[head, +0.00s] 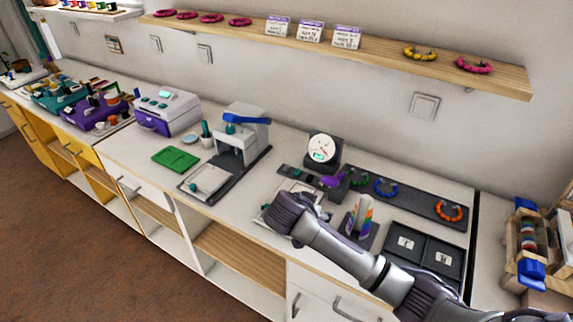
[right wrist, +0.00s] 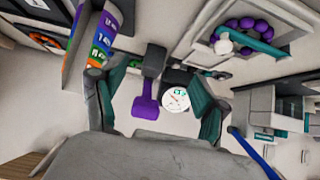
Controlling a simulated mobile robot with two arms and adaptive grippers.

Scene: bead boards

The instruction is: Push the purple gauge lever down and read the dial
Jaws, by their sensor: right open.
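The gauge has a black housing with a round white dial (head: 322,148) and stands at the back of the counter. Its purple lever (head: 334,182) sticks out in front of it, low over the counter. The dial (right wrist: 176,100) and the purple lever (right wrist: 147,98) also show in the right wrist view, between my finger pads in the picture. My right gripper (head: 287,212) is in front and to the left of the lever in the head view. In the right wrist view my right gripper (right wrist: 155,88) is open, with nothing between the pads. The needle's reading is too small to tell. My left gripper is not in view.
A striped colour block (head: 359,217) stands right of my right gripper, and black trays (head: 424,258) lie beyond it. A grey press with a blue handle (head: 246,116) stands to the left.

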